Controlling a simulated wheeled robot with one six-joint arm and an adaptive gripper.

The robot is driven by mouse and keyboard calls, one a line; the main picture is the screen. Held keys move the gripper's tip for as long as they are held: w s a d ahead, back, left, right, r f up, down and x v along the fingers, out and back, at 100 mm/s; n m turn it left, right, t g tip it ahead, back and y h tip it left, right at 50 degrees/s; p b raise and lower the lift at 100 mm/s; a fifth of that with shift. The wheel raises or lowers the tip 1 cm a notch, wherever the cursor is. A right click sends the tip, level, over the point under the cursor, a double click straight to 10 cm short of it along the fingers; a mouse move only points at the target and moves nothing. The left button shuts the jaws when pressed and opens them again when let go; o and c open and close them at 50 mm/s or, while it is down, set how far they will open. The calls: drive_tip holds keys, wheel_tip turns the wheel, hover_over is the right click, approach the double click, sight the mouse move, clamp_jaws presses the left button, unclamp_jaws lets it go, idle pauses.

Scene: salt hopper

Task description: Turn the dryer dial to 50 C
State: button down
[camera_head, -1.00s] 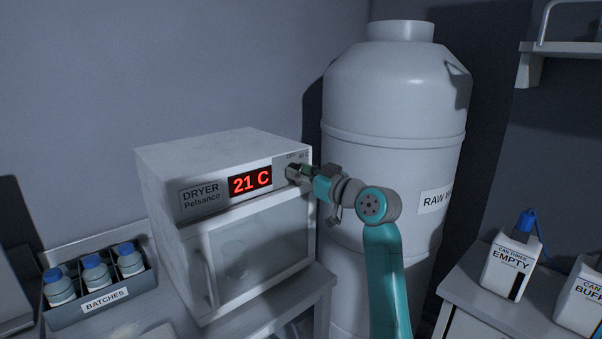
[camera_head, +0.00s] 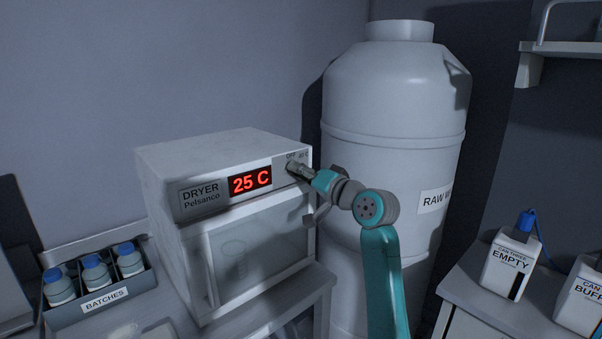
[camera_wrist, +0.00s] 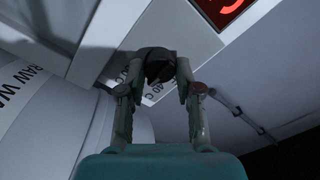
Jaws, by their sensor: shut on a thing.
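The dryer (camera_head: 225,148) is a white box with a glass door and a red display (camera_head: 250,182) that reads 25 C. Its dark dial (camera_head: 292,167) sits at the right end of the front panel, with OFF marked above it. My gripper (camera_head: 300,171) reaches the panel from the right and covers much of the dial. In the wrist view, the two fingers of my gripper (camera_wrist: 158,85) are shut on the dark dial (camera_wrist: 157,62), one finger on each side. The dial's pointer direction cannot be told. Part of the red display (camera_wrist: 222,8) shows at the top.
A large pale tank (camera_head: 395,100) labelled RAW stands close behind my arm. A rack (camera_head: 75,312) marked BATCHES with blue-capped bottles is at left. A can (camera_head: 510,262) marked EMPTY stands on the right-hand counter.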

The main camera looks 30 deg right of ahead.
drive_tip(key=shift+m, duration=0.7)
drive_tip(key=shift+f, duration=0.1)
drive_tip(key=c, duration=0.8)
unclamp_jaws()
drive_tip(key=shift+s, duration=0.15)
drive_tip(key=v, duration=1.1)
drive_tip(key=shift+s+d, duration=0.1)
drive_tip(key=shift+s, duration=0.3)
